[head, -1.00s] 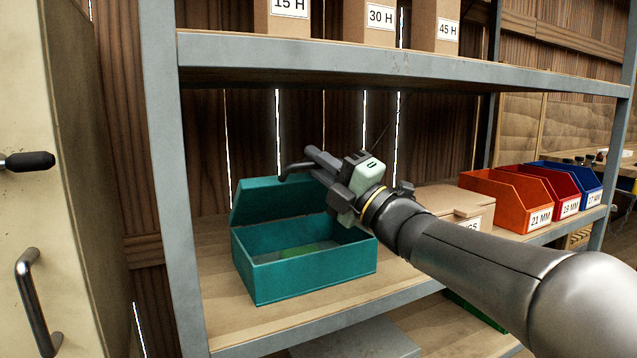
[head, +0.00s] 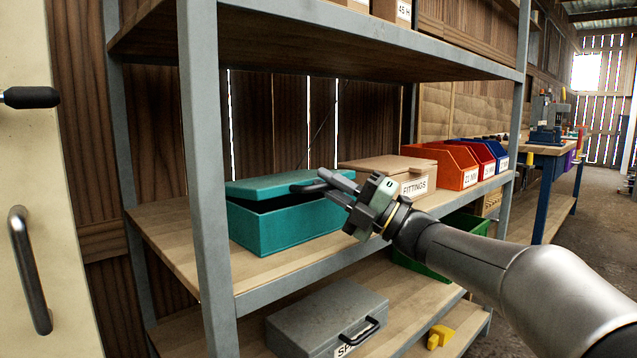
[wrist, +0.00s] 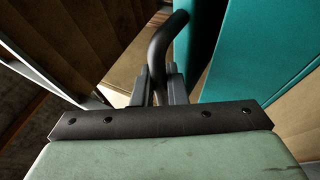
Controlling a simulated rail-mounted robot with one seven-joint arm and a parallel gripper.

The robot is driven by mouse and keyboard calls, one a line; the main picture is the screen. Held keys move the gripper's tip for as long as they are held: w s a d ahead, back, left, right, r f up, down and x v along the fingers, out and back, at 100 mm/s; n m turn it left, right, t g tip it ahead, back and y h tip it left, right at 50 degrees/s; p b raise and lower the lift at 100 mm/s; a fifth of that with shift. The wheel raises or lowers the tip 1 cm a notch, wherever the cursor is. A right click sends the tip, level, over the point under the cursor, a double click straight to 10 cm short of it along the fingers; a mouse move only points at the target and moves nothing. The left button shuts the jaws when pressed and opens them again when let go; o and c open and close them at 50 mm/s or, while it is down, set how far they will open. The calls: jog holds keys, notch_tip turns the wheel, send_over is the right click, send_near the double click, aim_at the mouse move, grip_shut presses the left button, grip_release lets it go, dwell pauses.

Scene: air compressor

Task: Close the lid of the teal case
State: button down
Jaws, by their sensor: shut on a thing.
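The teal case (head: 285,228) sits on the middle shelf. Its lid (head: 272,184) is folded down low over the box, with a dark gap still showing between lid and box at the front. My gripper (head: 330,182) is at the case's right front corner, shut on a dark bent handle (head: 305,187). In the wrist view, the black handle (wrist: 166,45) stands between the fingers (wrist: 160,88), and teal case surfaces (wrist: 262,45) fill the right side. I cannot tell lid from box there. The inside of the case is hidden.
A cardboard fittings box (head: 395,175) stands just right of the case, then orange (head: 450,165), red and blue bins. A shelf post (head: 207,180) rises in front on the left. The upper shelf (head: 370,55) lies overhead. A grey case (head: 325,318) sits below.

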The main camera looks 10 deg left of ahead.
dwell(0.4)
jog(key=c, duration=1.5)
grip_release()
jog(key=shift+o, duration=0.2)
jog(key=p+v, duration=0.3)
jog(key=v, duration=1.4)
jog(key=shift+d, duration=0.3)
jog(key=shift+f, duration=0.1)
jog(key=shift+c, duration=0.3)
